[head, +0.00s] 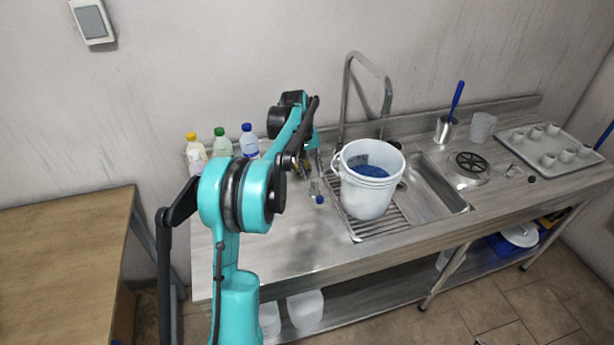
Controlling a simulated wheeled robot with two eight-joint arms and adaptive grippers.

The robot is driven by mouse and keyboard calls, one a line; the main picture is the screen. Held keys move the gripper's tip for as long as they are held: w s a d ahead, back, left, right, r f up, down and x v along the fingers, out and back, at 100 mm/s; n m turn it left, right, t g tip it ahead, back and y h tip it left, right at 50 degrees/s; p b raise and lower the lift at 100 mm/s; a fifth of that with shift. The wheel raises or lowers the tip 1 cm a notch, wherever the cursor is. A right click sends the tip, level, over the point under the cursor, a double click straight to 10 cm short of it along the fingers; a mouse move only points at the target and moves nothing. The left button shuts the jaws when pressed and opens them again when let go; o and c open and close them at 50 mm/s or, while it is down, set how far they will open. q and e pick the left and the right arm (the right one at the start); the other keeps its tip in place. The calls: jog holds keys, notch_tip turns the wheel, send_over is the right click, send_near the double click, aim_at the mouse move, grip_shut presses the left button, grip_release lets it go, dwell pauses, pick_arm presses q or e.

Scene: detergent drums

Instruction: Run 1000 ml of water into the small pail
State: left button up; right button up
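A white pail (366,196) stands upright on the ribbed drainer (378,226) at the left of the sink basin, below the tap. Something blue (370,171) shows inside it; I cannot tell whether it is liquid. The tall curved tap (347,92) rises behind the pail, with its spout end over or behind the rim. My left gripper (316,172) is just left of the pail, pointing down over the counter. Its fingers are small and partly hidden by my arm, so I cannot tell whether they are open or shut. My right gripper is out of view.
Bottles with yellow, green (221,143) and blue caps stand at the back left. The sink basin (432,190) is right of the pail. Further right are a steel cup (445,130), a white jug (481,127) and a tray (588,166) of small cups. The front left counter is clear.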

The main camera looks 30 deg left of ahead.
aim_at(318, 192)
pick_arm(q)
jog(key=f, duration=0.2)
jog(key=d+f+b, duration=0.1)
jog(key=f, duration=0.2)
jog(key=w+f+b, duration=0.1)
jog(key=f, duration=0.1)
jog(key=shift+d+f, duration=0.2)
grip_shut()
